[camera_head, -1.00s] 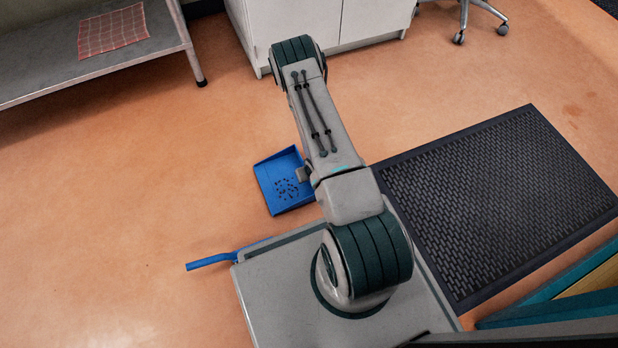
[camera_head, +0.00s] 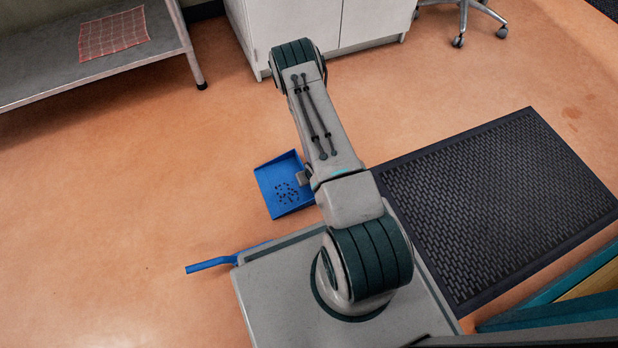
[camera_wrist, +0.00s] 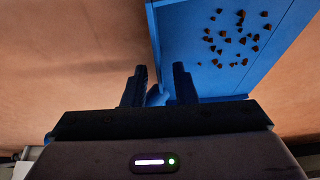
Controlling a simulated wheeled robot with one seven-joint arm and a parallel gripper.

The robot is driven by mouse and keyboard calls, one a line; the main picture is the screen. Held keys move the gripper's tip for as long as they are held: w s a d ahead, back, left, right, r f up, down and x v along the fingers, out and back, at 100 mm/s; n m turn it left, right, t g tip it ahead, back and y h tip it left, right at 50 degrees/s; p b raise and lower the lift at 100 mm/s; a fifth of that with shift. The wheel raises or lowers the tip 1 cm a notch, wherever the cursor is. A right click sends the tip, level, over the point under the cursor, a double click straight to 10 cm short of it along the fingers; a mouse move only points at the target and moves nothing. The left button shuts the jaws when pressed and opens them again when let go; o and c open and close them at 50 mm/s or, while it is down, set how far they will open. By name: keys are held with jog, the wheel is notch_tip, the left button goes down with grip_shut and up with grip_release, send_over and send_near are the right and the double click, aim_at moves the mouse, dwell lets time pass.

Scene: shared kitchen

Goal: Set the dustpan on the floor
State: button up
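The blue dustpan (camera_head: 268,183) lies left of my arm in the head view, its pan open upward with dark crumbs in it. I cannot tell from this view whether it touches the floor. In the wrist view the dustpan (camera_wrist: 185,45) fills the upper middle, its side edge running up the picture. My gripper (camera_wrist: 159,78) has its two dark fingers apart, with a rounded blue part, seemingly the handle, between them. Whether the fingers press on it is not clear.
Orange floor (camera_head: 130,190) is open to the left. A black rubber mat (camera_head: 500,195) lies right. A blue handle (camera_head: 210,264) sticks out beside my base. A metal shelf (camera_head: 60,75) with a checked cloth (camera_head: 113,33) and a white cabinet (camera_head: 370,20) stand behind.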

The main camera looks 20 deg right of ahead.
jog(key=p+v, duration=0.5)
jog(key=v, duration=0.6)
jog(key=w+a+r+p, duration=0.1)
jog(key=w+r+p, duration=0.2)
jog(key=r+p, duration=1.3)
jog(key=w+a+r+p, duration=0.1)
jog(key=w+r+p, duration=0.1)
jog(key=r, duration=2.8)
jog(key=s+a+r+p, duration=0.2)
jog(key=s+r+p, duration=0.4)
jog(key=r, duration=0.7)
jog(key=s+a+r+g+p, duration=0.1)
jog(key=s+r+p, duration=0.5)
jog(key=r, duration=0.7)
jog(key=s+a+r+p, duration=0.3)
jog(key=s+r+p, duration=0.3)
jog(key=r, duration=0.7)
jog(key=shift+a+r+g, duration=0.2)
jog(key=shift+r+g, duration=0.1)
jog(key=shift+r, duration=0.05)
